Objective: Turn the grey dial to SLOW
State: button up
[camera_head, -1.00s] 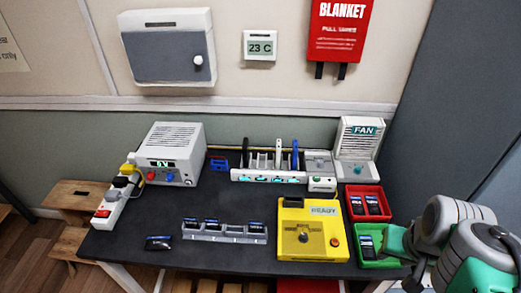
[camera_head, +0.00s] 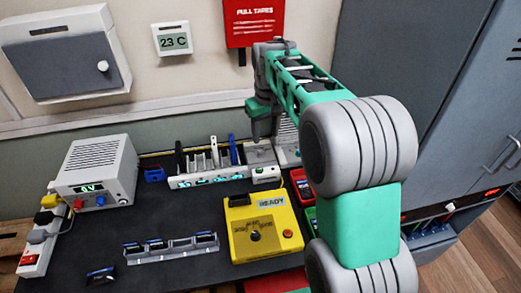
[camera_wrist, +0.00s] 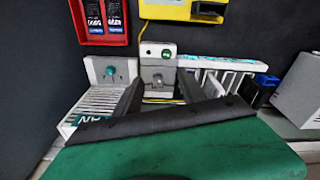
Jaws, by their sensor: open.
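A small grey box (camera_wrist: 159,92) with a round grey dial (camera_wrist: 158,79) on its face shows in the wrist view. My gripper (camera_wrist: 158,82) is open, with one dark finger on each side of the dial in that view. I cannot tell how far the fingertips are from it. In the head view my gripper (camera_head: 263,128) points down over the grey box (camera_head: 260,154) at the back of the table; the dial is not clear there. Its markings and setting are too small to read.
The fan unit with a teal knob (camera_wrist: 111,71) stands beside the grey box. A rack (camera_head: 210,178) is on the other side. The yellow READY box (camera_head: 262,228) and red tray (camera_head: 300,185) are nearer the front. My arm hides much of the right side.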

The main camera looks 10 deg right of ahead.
jog(key=n+g, duration=0.1)
send_over(261, 152)
notch_tip(261, 152, down, 8)
jog(key=shift+r, duration=0.25)
notch_tip(261, 152, down, 8)
jog(key=shift+r+p, duration=0.1)
jog(key=shift+p, duration=0.4)
jog(key=shift+c, duration=0.3)
grip_shut()
